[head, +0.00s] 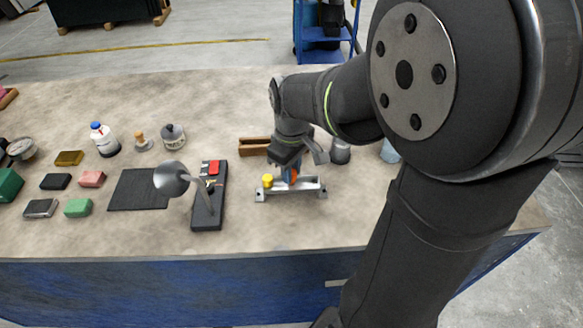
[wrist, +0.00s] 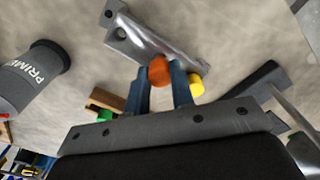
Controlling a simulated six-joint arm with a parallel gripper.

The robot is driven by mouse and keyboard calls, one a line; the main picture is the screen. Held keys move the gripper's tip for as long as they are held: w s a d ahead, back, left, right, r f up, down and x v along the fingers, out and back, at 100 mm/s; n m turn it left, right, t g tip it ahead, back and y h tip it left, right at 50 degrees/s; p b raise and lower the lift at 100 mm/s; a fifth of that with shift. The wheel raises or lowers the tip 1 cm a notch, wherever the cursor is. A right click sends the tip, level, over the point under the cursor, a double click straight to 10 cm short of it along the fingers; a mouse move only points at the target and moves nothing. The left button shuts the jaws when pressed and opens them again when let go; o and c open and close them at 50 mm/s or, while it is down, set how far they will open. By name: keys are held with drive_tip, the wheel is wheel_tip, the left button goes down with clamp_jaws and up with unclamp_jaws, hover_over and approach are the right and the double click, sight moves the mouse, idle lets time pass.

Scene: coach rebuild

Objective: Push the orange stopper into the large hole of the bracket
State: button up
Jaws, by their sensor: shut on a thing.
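The orange stopper (head: 293,174) is between the blue fingers of my gripper (head: 289,174), which is shut on it. In the wrist view the stopper (wrist: 160,71) shows as a round orange end between the fingertips (wrist: 162,82), against the metal bracket (wrist: 140,44). The bracket (head: 300,190) lies on the bench below my gripper. A yellow stopper (head: 267,181) is at the bracket's left part, and it also shows in the wrist view (wrist: 196,86). A dark hole shows in the bracket's far part in the wrist view. I cannot tell whether the orange stopper has entered the large hole.
A brown wooden block (head: 254,147) lies behind left of the bracket, with a green piece (wrist: 104,116) beside it in the wrist view. A can marked PRIME (wrist: 36,76) stands nearby. Bench in front is clear.

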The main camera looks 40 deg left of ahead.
drive_tip(key=shift+f, duration=0.6)
idle(0.8)
drive_tip(key=o, duration=1.5)
drive_tip(key=shift+r, duration=3)
drive_tip(key=shift+c, duration=0.4)
